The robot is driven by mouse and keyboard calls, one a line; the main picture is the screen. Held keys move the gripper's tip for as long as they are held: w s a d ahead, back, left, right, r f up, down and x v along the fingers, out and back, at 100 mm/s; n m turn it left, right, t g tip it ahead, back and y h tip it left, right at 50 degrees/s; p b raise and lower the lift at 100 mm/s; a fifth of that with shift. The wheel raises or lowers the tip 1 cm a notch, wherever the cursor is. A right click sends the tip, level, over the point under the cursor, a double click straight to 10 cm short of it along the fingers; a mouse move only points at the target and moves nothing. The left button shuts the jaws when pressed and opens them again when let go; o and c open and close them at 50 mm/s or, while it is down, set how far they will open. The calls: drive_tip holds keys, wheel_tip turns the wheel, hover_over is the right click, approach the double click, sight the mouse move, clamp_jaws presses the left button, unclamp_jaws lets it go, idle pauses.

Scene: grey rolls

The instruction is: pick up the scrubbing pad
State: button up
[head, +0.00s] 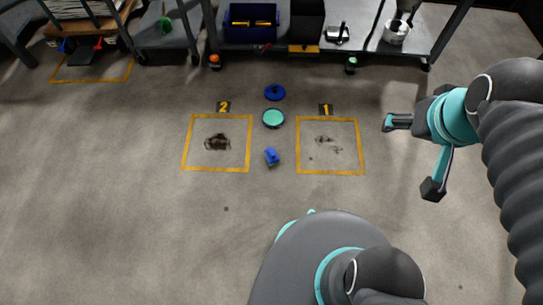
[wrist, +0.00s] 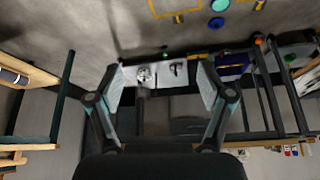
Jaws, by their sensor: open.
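Three small items lie on the grey floor between two yellow-outlined squares in the head view. They are a flat blue disc (head: 274,92), a teal disc with a dark rim (head: 273,118) and a small blue block-like item (head: 271,156). I cannot tell for sure which is the scrubbing pad. The wrist view shows the teal disc (wrist: 220,5) and the blue disc (wrist: 217,23) at its top edge. My gripper (head: 415,156) is open and empty, well to the right of these items and apart from them. Its fingers (wrist: 161,87) are spread in the wrist view.
The left square (head: 184,150) is marked 2 and the right square (head: 361,150) is marked 1; both hold dark stains. A shelf unit (head: 370,40) with a blue box (head: 250,22) and a metal pot (head: 396,32) stands at the back.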

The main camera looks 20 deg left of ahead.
drive_tip(key=shift+o, duration=0.5)
drive_tip(key=w+a+f+n+g, duration=0.1)
drive_tip(key=w+a+f+g, duration=0.1)
drive_tip(key=f, duration=0.4)
drive_tip(key=w+a+f+n+g+b, duration=0.1)
drive_tip(key=w+a+f+n+g, duration=0.1)
drive_tip(key=w+a+f+g, duration=0.1)
wheel_tip(320, 180, down, 3)
drive_tip(key=w+a, duration=0.1)
drive_tip(key=a, duration=0.1)
drive_tip(key=shift+w+a+f, duration=0.2)
drive_tip(key=shift+w+a, duration=0.1)
drive_tip(key=shift+w, duration=0.05)
drive_tip(key=n+b, duration=0.2)
drive_tip(key=n, duration=2)
hover_over(272, 155)
drive_tip(key=w, duration=0.2)
wheel_tip(272, 155, down, 37)
drive_tip(key=shift+g, duration=0.3)
drive_tip(key=f, duration=1.4)
drive_tip(key=shift+s+a+f+b, duration=0.1)
drive_tip(key=shift+s+a+b, duration=0.05)
drive_tip(key=shift+a+b, duration=0.2)
drive_tip(key=c, duration=1.4)
drive_tip(key=shift+c, duration=0.2)
